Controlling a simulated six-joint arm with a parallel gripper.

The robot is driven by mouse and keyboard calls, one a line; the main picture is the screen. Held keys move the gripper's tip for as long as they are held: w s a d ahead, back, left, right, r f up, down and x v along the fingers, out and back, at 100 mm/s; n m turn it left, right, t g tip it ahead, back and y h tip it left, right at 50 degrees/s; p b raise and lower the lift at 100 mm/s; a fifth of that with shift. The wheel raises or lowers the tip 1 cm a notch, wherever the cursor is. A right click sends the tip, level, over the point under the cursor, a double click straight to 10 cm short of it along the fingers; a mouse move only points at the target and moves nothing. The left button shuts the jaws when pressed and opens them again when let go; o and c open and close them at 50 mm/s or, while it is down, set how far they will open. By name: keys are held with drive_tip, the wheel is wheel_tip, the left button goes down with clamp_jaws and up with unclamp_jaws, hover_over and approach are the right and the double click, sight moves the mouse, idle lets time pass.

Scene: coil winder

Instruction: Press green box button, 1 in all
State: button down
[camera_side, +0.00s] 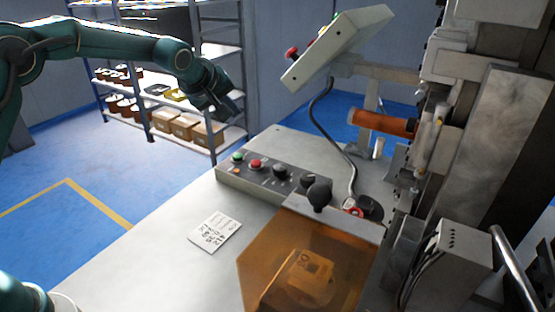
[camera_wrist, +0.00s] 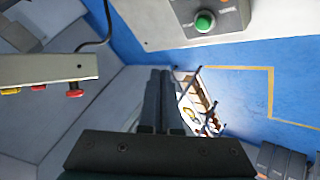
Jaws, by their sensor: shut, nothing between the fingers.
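The green button (camera_side: 237,158) sits at the left end of the grey control box (camera_side: 265,187) on the table, beside a red button (camera_side: 256,164). It also shows near the top edge of the wrist view (camera_wrist: 204,21), on the box's grey face. My gripper (camera_side: 232,112) is above the left end of the box in the side view, clearly apart from the button. In the wrist view its dark fingers (camera_wrist: 157,76) are together with nothing between them, and the green button appears up and right of the fingertips.
A tilted panel (camera_side: 335,45) with coloured buttons stands at the back; its edge (camera_wrist: 45,68) shows in the wrist view. The winder with an orange roll (camera_side: 382,122) is at right. An orange transparent cover (camera_side: 262,245) and a paper card (camera_side: 215,233) are in front. Shelves (camera_side: 150,118) stand behind.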

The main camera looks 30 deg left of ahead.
sight(236, 159)
drive_tip(key=shift+f, duration=4.25)
drive_tip(key=shift+f, duration=0.1)
drive_tip(key=shift+f, duration=0.35)
